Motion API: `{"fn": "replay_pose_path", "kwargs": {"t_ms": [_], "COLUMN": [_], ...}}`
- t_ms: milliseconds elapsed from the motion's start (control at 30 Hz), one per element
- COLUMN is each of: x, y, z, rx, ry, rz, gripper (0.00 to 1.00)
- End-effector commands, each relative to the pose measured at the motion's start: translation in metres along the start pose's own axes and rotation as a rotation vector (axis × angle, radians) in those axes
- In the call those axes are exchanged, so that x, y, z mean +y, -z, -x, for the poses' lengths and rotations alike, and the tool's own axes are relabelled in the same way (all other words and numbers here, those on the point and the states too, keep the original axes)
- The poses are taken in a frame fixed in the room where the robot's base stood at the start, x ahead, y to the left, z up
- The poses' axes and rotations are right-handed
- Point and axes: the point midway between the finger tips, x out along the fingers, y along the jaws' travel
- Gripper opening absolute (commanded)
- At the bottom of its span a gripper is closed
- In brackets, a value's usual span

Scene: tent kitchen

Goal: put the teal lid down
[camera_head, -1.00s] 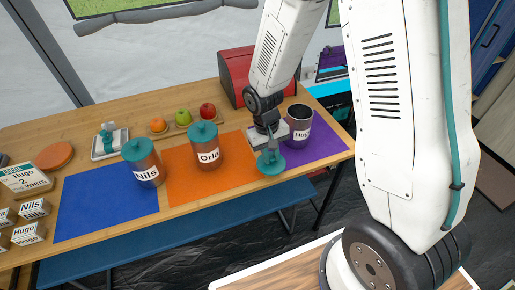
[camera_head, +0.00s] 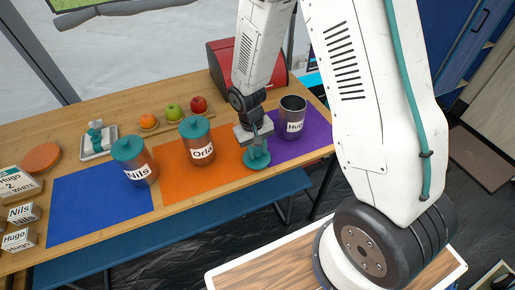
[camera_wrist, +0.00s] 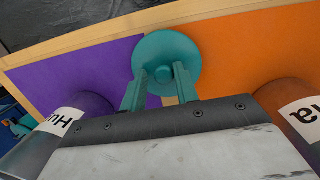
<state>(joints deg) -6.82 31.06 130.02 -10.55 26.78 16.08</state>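The teal lid (camera_head: 257,161) is a round disc with a small knob. It appears to lie flat at the table's front, where the purple and orange mats meet. In the wrist view the lid (camera_wrist: 166,50) overlaps both mats and the bare wood. My gripper (camera_head: 256,148) points down over it. In the wrist view its teal fingers (camera_wrist: 160,85) stand apart on either side of the knob, with a gap showing, so it looks open. The Hugo canister (camera_head: 291,118) stands uncovered on the purple mat (camera_head: 313,136), behind and right of the lid.
The Orla canister (camera_head: 198,143) stands lidded on the orange mat (camera_head: 180,183), left of my gripper. The lidded Nils canister (camera_head: 135,163) stands by the blue mat (camera_head: 95,205). A red box (camera_head: 222,70) and fruit are behind. A blue bench (camera_head: 190,220) runs along the front.

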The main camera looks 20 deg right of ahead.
Motion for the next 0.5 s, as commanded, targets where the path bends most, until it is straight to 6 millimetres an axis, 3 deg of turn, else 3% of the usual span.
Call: {"fn": "replay_pose_path", "kwargs": {"t_ms": [333,500], "x": [0.0,0.0], "y": [0.0,0.001], "z": [0.004,0.03], "rx": [0.0,0.005], "ry": [0.0,0.001], "rz": [0.0,-0.001], "gripper": [0.4,0.4]}}
